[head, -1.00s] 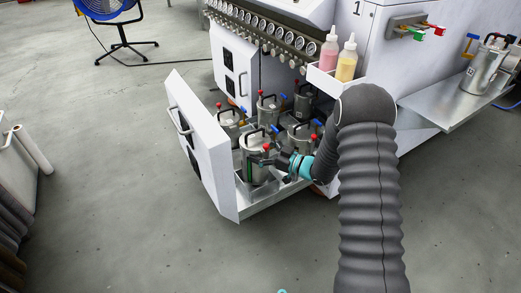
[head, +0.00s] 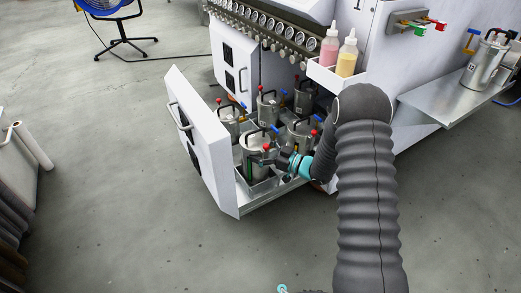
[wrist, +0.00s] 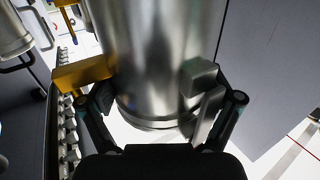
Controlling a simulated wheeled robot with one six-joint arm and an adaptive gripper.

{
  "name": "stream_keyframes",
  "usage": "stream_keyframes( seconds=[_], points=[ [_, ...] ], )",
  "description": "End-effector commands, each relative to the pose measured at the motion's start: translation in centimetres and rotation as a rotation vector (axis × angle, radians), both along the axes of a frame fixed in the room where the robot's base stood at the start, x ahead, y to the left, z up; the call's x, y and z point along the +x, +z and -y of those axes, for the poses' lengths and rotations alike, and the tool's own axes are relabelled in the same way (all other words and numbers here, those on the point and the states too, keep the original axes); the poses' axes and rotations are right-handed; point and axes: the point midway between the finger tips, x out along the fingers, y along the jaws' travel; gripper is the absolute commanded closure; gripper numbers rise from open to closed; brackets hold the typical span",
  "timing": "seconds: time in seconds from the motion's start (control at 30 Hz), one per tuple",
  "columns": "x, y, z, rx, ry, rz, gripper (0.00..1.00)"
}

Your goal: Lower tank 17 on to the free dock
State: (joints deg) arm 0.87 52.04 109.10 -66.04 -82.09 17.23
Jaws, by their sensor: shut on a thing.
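A steel tank (head: 257,146) with a black handle and a red knob stands upright at the front of the open drawer. My gripper (head: 264,160) is shut on its side. In the wrist view the tank (wrist: 150,40) fills the middle, with the finger pads of my gripper (wrist: 146,82) on either side of it. A square dock (head: 263,187) shows below the tank's base. I cannot tell whether the base touches it. No number is readable on the held tank.
Several other tanks (head: 301,134) stand close behind and beside it in the drawer (head: 250,208). The drawer's white front (head: 200,140) rises at left. A bottle tray (head: 335,78) juts out above right. Another tank (head: 486,62) stands on the side shelf (head: 445,101).

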Motion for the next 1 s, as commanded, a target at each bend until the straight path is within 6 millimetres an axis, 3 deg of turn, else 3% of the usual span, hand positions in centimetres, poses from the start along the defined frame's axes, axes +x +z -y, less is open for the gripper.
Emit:
stream_keyframes(
  seconds=[0.17, 1.0],
  points=[
    [0.1, 0.4, 0.0, 0.005, 0.000, 0.008, 0.80],
    [0.2, -1.3, 0.0, 0.005, 0.000, 0.009, 0.80]
  ],
)
